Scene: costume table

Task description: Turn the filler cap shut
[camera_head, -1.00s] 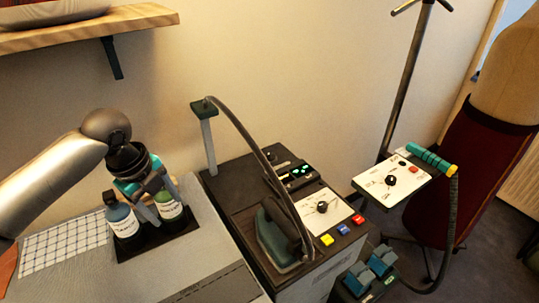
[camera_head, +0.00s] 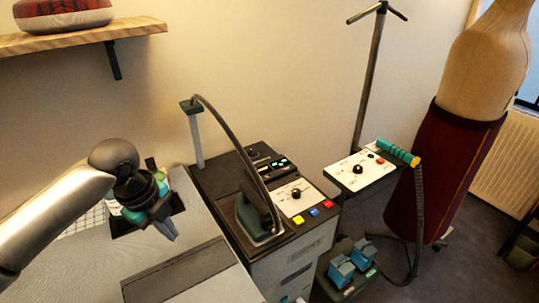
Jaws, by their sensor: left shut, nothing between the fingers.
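I cannot make out for sure which part is the filler cap. The ironing station (camera_head: 205,178) stands in the middle, with a teal iron (camera_head: 251,217) on its top. A white panel (camera_head: 307,199) on the station carries a round black knob (camera_head: 296,193). My left gripper (camera_head: 172,233) is shut and empty over the grey table, left of the station and apart from it. It hides the bottles behind it. My right gripper is not in view.
A dark tray (camera_head: 178,203) shows behind my left gripper. A second white panel (camera_head: 345,171) with a teal handle (camera_head: 396,152) stands right of the station. Teal pedals (camera_head: 341,271) sit low in front. A dress form (camera_head: 435,180) stands at the right.

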